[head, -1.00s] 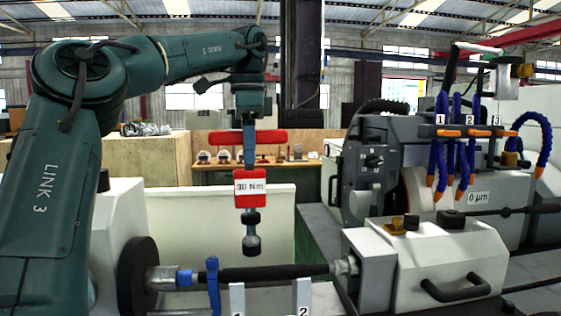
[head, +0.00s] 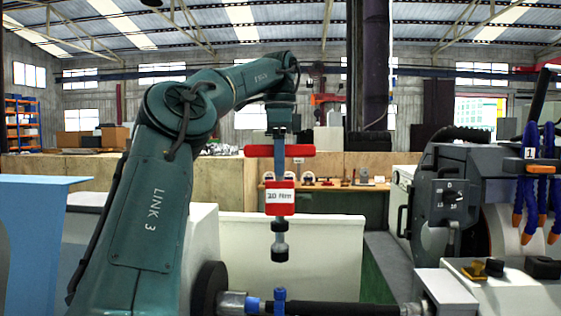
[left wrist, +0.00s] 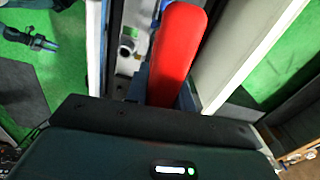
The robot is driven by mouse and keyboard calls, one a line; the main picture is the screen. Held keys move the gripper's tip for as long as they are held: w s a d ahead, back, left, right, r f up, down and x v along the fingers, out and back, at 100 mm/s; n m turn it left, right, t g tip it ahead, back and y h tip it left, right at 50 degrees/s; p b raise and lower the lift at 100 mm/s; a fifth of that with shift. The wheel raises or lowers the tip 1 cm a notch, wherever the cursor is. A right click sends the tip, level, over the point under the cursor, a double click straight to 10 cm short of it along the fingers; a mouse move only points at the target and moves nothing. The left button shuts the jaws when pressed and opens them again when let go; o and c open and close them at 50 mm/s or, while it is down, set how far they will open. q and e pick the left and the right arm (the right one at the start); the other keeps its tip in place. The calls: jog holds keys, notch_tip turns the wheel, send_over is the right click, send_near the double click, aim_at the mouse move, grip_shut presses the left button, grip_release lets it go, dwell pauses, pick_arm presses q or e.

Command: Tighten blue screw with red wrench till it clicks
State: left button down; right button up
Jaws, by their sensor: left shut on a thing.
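The red wrench (head: 280,198) hangs upright in the head view, with a red crossbar handle, a "30 Nm" label and a dark socket at its lower end. My left gripper (head: 279,143) is shut on its handle. In the left wrist view the red handle (left wrist: 178,55) shows beyond the gripper body. Below the socket is an upright blue piece on the shaft, taken as the blue screw (head: 279,297). The socket is above it in the picture, with a visible gap. Their depth alignment cannot be told. The right gripper is not in view.
The dark shaft (head: 340,308) runs from the black disc (head: 211,288) to the tailstock at right. The grinding head (head: 448,200) and blue hoses (head: 530,180) stand right. A white panel (head: 305,245) stands behind the wrench. A light-blue panel (head: 35,235) stands left.

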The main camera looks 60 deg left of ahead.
aim_at(280, 180)
pick_arm(q)
jog(key=shift+f+b, duration=0.5)
jog(key=shift+f, duration=0.15)
notch_tip(280, 180, down, 3)
jog(key=shift+r+b, duration=0.2)
jog(key=shift+b, duration=0.85)
jog(key=shift+f+b, duration=0.4)
jog(key=shift+f, duration=0.3)
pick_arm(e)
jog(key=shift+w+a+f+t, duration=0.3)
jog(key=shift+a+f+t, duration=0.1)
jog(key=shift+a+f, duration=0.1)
